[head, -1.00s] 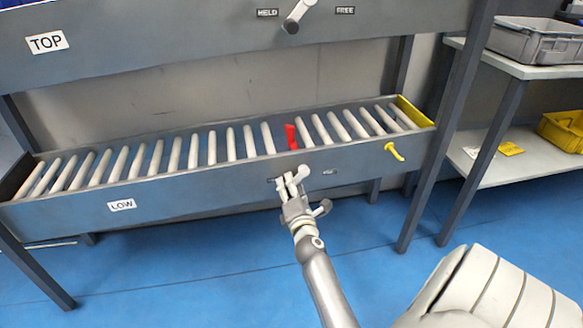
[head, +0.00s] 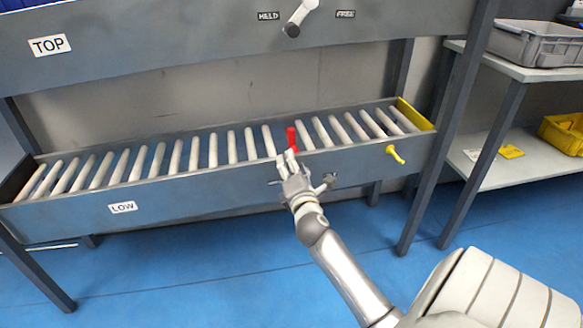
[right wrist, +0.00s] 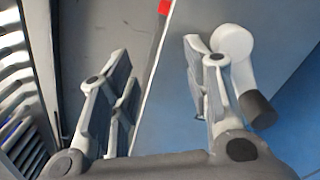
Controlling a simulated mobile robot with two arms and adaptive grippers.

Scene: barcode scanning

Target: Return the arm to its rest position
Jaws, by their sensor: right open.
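My right gripper (head: 284,165) is in front of the front panel of the LOW roller rack (head: 190,185), just below the red piece (head: 291,138) between the rollers. In the right wrist view the right gripper (right wrist: 160,85) has its fingers spread, with nothing between them. A white lever with a dark grip (right wrist: 236,50) is close beside the right-hand finger there; I cannot tell whether they touch. In the head view the gripper partly hides this lever and its labels. My left gripper is not in view.
The TOP rack (head: 160,45) above carries its own lever (head: 300,17) between HELD and FREE labels. A yellow handle (head: 395,153) sticks out at the rack's right. A side shelf (head: 530,165) holds a grey bin (head: 540,45) and a yellow bin (head: 560,130). Blue floor is open below.

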